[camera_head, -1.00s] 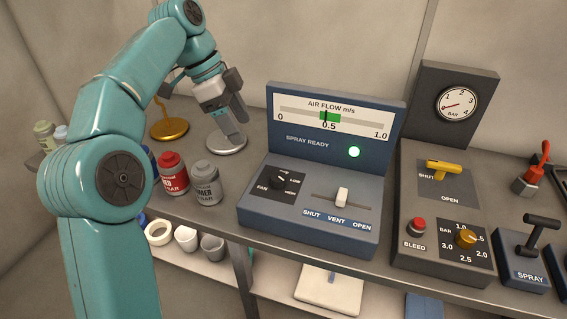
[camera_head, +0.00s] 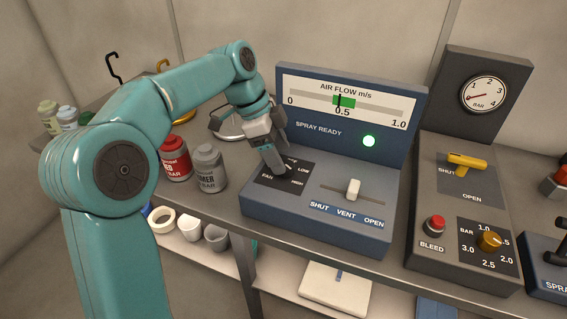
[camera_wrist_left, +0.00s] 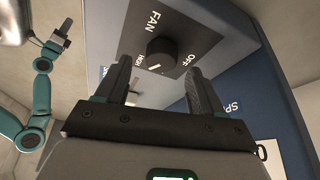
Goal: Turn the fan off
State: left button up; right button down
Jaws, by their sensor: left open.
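The fan knob is a black rotary dial on a black plate of the blue control box (camera_head: 318,237). In the left wrist view the fan knob (camera_wrist_left: 161,54) sits just beyond my fingertips, with FAN and OFF printed near it. My left gripper (camera_head: 283,172) is over the dial plate in the head view and hides most of the knob. In the left wrist view my left gripper (camera_wrist_left: 160,78) is open, its two fingers on either side of the knob's line. I cannot tell whether they touch it.
The slider (camera_head: 353,189) stands right of the dial. The green lamp (camera_head: 369,141) is lit, and the air flow gauge (camera_head: 347,102) has its marker in the green band. A red jar (camera_head: 175,160) and a grey jar (camera_head: 209,170) stand left of the box. The regulator box (camera_head: 462,190) is at right.

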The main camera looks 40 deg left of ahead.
pick_arm(q)
jog(key=shift+x, duration=0.85)
jog(key=shift+d+f, duration=0.1)
jog(key=shift+f, duration=0.25)
jog(key=shift+w+f, duration=0.1)
jog(key=shift+w, duration=0.05)
jog(key=c, duration=1)
jog(key=shift+c, duration=0.2)
